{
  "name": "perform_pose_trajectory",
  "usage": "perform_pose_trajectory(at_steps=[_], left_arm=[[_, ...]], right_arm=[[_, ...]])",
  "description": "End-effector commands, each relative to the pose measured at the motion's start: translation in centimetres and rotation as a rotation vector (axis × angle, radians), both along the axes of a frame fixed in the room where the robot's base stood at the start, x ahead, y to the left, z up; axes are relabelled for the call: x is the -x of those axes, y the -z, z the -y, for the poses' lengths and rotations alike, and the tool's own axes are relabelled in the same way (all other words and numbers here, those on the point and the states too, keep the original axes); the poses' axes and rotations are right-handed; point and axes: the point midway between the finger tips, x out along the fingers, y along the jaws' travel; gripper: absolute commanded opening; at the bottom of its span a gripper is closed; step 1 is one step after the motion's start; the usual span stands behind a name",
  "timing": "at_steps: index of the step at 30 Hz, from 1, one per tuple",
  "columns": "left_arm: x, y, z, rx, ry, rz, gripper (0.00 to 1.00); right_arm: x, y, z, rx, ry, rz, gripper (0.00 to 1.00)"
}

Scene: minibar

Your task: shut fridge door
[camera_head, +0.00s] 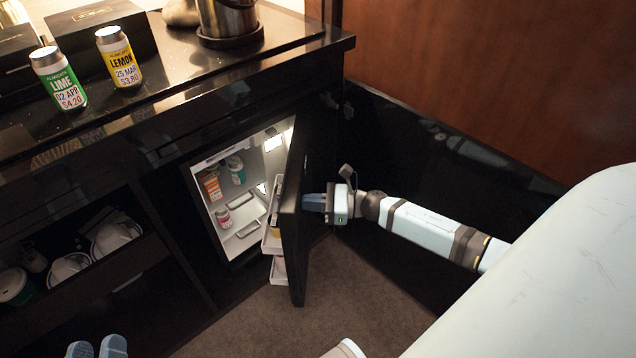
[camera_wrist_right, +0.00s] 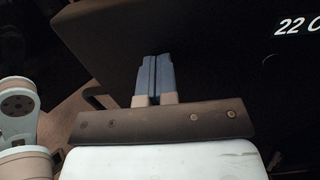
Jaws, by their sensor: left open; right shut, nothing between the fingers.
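The fridge (camera_head: 230,248) under the counter stands open, its lit white inside showing shelves with a few small items. Its black door (camera_head: 293,225) is swung out to the right of the opening, with white racks on its inner side. My right gripper (camera_head: 308,201) is shut and empty, its blue fingertips at the outer face of the door; whether they touch it is unclear. In the right wrist view the shut fingers (camera_wrist_right: 152,75) point at a dark surface.
A lime can (camera_head: 58,78) and a lemon can (camera_head: 119,57) stand on the counter, near a metal bucket (camera_head: 229,18). An open shelf (camera_head: 150,263) with cups is left of the fridge. A white rounded surface (camera_head: 560,280) fills the lower right. Carpet (camera_head: 235,325) before the fridge is clear.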

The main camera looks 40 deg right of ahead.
Motion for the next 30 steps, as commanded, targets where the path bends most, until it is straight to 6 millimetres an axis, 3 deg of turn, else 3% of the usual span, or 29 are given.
perform_pose_trajectory(at_steps=[14, 22, 30], left_arm=[[0.1, 0.0, 0.0, -0.002, -0.001, -0.002, 0.43], [0.1, 0.2, -0.2, -0.004, -0.004, -0.007, 0.43], [0.1, 0.3, -0.1, 0.004, -0.003, -0.004, 0.43]], right_arm=[[-0.3, 0.0, -0.6, -0.002, 0.019, 0.001, 0.00], [-1.9, -0.1, -2.8, -0.003, 0.101, 0.003, 0.00], [-4.8, -0.1, -5.9, -0.003, 0.233, 0.003, 0.00]])
